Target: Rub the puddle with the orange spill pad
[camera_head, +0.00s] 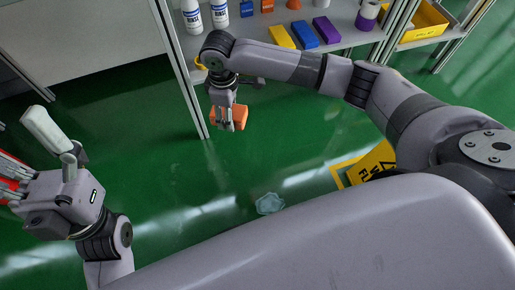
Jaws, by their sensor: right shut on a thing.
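The puddle (269,204) is a small pale blue patch on the green floor, near the middle of the view. The orange spill pad (238,117) is in my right gripper (229,122), which is shut on it. The pad is up and left of the puddle in the picture, apart from it, in front of the shelf. My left gripper (12,185) is at the left edge and partly cut off. A red thing shows by its fingers, and I cannot tell whether it is open or shut.
A yellow wet-floor sign (364,166) is on the floor right of the puddle, partly hidden by my arm. The shelf (347,37) behind holds white bottles (192,16), coloured blocks (304,34) and a yellow bin (424,22). The floor left of the puddle is clear.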

